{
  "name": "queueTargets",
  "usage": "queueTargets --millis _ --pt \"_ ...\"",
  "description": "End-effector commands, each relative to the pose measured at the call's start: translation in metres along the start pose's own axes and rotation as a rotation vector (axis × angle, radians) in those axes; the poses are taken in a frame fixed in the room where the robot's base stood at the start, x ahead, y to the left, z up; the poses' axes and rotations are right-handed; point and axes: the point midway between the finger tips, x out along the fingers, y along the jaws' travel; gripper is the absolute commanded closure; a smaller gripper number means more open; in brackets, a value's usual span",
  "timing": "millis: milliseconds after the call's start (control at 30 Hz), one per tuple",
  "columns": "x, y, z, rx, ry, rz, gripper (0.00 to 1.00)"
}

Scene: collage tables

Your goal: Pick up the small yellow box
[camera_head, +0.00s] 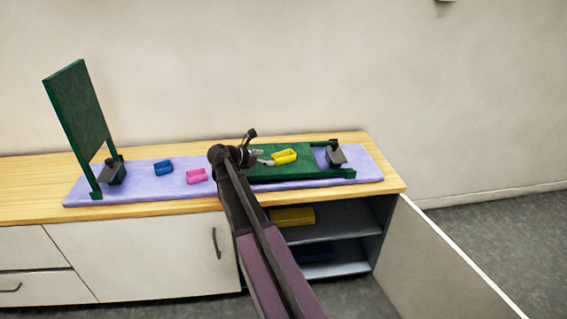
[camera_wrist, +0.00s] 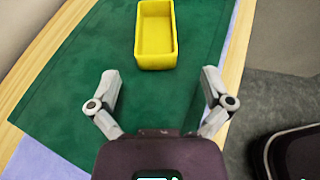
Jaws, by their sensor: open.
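The small yellow box (camera_head: 285,157) lies on a flat green panel (camera_head: 290,172) on top of the cabinet. It is an open-topped tray shape; in the wrist view the yellow box (camera_wrist: 156,36) sits ahead of my fingertips, centred a little left between them. My gripper (camera_head: 262,158) is just left of the box in the head view. In the wrist view my gripper (camera_wrist: 160,80) has its fingers spread wide and empty, with a gap to the box. A larger yellow object (camera_head: 292,216) is on a shelf inside the cabinet.
A purple mat (camera_head: 140,187) covers much of the wooden top (camera_head: 30,205). A blue box (camera_head: 163,167) and a pink box (camera_head: 196,175) lie on it. A green panel stands upright (camera_head: 78,110) at the left. The cabinet door (camera_head: 440,260) hangs open at the right.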

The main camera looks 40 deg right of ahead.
Motion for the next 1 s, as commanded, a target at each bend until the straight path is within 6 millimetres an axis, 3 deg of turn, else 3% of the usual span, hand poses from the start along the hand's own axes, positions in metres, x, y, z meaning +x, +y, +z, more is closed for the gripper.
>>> queueTargets --millis 200,667,1000 --pt "0.017 0.000 0.000 0.001 0.000 -0.001 0.00" --pt "0.021 0.001 0.000 0.001 0.000 -0.001 0.00" --pt "0.057 0.005 0.000 0.001 0.000 -0.002 0.00"
